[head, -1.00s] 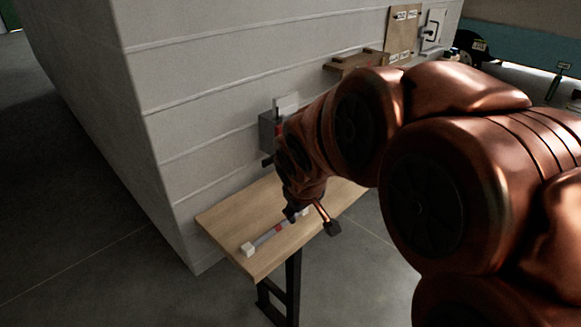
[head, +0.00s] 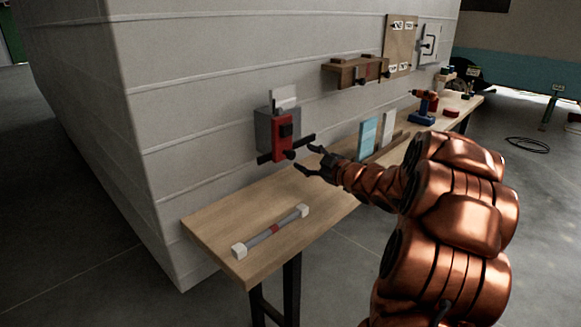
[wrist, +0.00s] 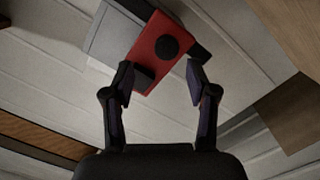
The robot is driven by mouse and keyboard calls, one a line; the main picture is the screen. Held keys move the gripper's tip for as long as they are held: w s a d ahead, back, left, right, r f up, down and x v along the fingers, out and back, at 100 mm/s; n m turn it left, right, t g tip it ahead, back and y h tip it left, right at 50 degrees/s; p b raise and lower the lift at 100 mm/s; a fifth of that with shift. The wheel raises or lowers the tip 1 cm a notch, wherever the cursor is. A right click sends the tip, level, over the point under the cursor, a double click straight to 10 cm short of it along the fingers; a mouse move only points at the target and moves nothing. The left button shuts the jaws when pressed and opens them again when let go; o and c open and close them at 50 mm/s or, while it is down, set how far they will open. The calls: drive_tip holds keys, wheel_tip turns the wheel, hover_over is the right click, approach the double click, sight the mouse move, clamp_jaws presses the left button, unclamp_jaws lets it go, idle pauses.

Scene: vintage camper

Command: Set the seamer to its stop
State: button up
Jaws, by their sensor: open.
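A red block (head: 281,140) with a black knob and a black bar across its lower end sits on a grey box (head: 263,128) on the camper wall. A grey bar (head: 262,237) with a red band and white end blocks lies on the bench. No label shows which one is the seamer. My gripper (head: 308,160) is open and empty, just right of the red block and above the bench. In the wrist view the red block (wrist: 155,62) shows beyond and between the open fingers (wrist: 160,80); I cannot tell whether they touch it.
The wooden bench (head: 212,222) runs along the wall. Blue and white panels (head: 368,137) stand in a rack right of my gripper. A wooden wall shelf (head: 345,73), a labelled board (head: 398,48) and a blue-and-red tool (head: 426,105) are farther back. The bench's near end is mostly clear.

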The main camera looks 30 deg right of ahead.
sight(293, 155)
drive_tip(key=shift+n+y, duration=0.5)
drive_tip(key=shift+y, duration=0.1)
drive_tip(key=shift+f+b+x, duration=0.15)
drive_tip(key=shift+b+x, duration=0.1)
drive_tip(key=shift+x, duration=1.45)
drive_tip(key=shift+f+b+x, duration=0.2)
drive_tip(key=shift+x, duration=1.5)
drive_tip(key=shift+a, duration=0.1)
drive_tip(key=shift+c, duration=0.4)
clamp_jaws()
